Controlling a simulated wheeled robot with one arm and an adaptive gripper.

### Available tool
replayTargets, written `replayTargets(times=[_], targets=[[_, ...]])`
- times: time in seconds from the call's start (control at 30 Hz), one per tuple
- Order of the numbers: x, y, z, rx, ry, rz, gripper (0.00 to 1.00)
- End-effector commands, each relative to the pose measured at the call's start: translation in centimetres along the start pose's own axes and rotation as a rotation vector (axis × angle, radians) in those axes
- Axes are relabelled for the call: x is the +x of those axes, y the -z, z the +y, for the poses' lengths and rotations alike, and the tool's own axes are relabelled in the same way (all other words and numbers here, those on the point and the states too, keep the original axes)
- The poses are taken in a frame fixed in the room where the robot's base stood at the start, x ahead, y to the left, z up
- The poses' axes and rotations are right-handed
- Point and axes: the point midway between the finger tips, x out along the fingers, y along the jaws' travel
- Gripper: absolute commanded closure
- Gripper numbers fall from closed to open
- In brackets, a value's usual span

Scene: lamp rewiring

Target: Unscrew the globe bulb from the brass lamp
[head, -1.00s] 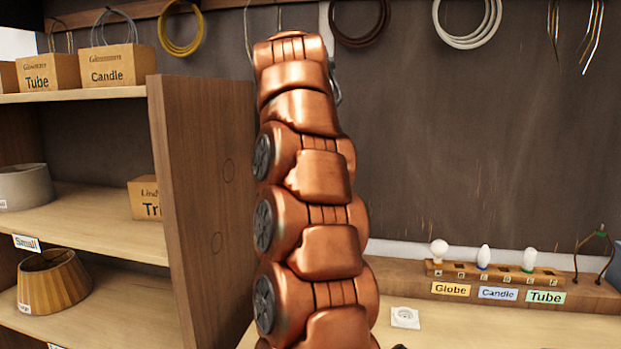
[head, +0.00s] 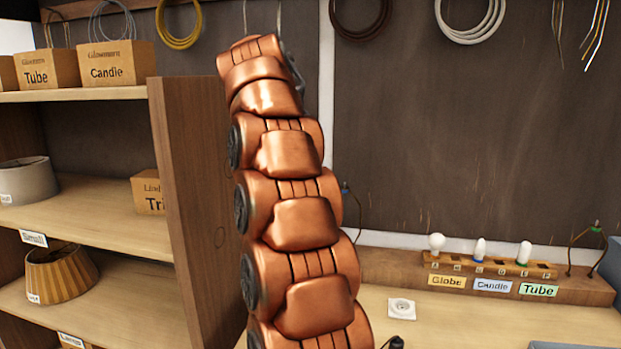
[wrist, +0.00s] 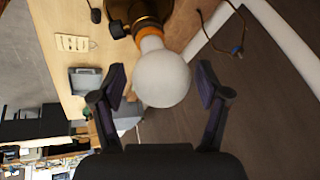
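In the wrist view a white globe bulb (wrist: 162,80) sits in an orange-collared socket of the brass lamp (wrist: 148,12), whose body is cut off by the top edge. My gripper (wrist: 162,84) is open, with one dark finger on each side of the bulb. A gap shows between each finger and the glass. In the head view my copper arm blocks the middle, and the gripper, lamp and its bulb are hidden.
A wooden rack (head: 545,270) on the bench holds a spare globe bulb (head: 437,243), a candle bulb (head: 480,249) and a tube bulb (head: 524,252). A shelf unit (head: 185,200) stands at left. A white socket plate (head: 401,308) lies on the bench. A grey tray (wrist: 84,80) shows in the wrist view.

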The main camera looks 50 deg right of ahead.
Motion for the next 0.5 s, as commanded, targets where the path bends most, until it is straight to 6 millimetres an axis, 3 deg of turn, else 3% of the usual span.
replayTargets(times=[0.07,0.5], targets=[[0.00,-0.01,0.00,-0.001,0.000,0.000,0.37],[0.01,-0.02,0.02,-0.003,0.000,-0.001,0.83]])
